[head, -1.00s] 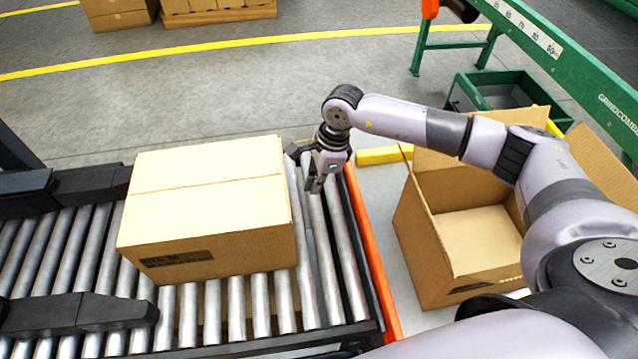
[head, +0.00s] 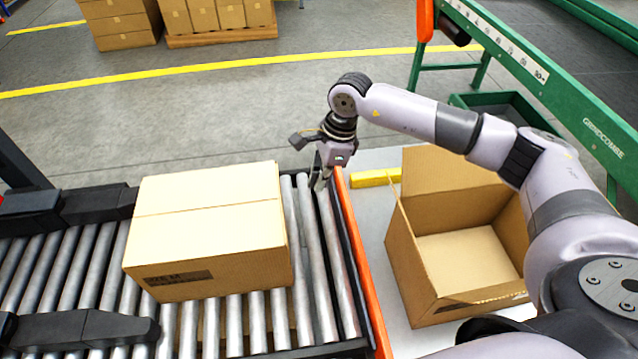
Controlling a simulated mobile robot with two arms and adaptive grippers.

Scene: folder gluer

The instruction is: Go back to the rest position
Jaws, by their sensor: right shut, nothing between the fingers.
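My right gripper (head: 322,184) points down over the right end of the roller conveyor (head: 325,290), close to its orange side rail (head: 360,260). It is shut and empty. A closed cardboard box (head: 208,232) sits on the rollers to the left of the gripper, with a gap between them. My right arm reaches in from the right, above an open, empty cardboard box (head: 455,250). My left gripper does not show.
Black guides (head: 80,328) lie over the rollers at the left. A green-framed machine (head: 545,85) and a green bin (head: 505,105) stand at the right. Stacked boxes (head: 215,15) stand at the back. Grey floor (head: 220,110) with yellow lines is clear between.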

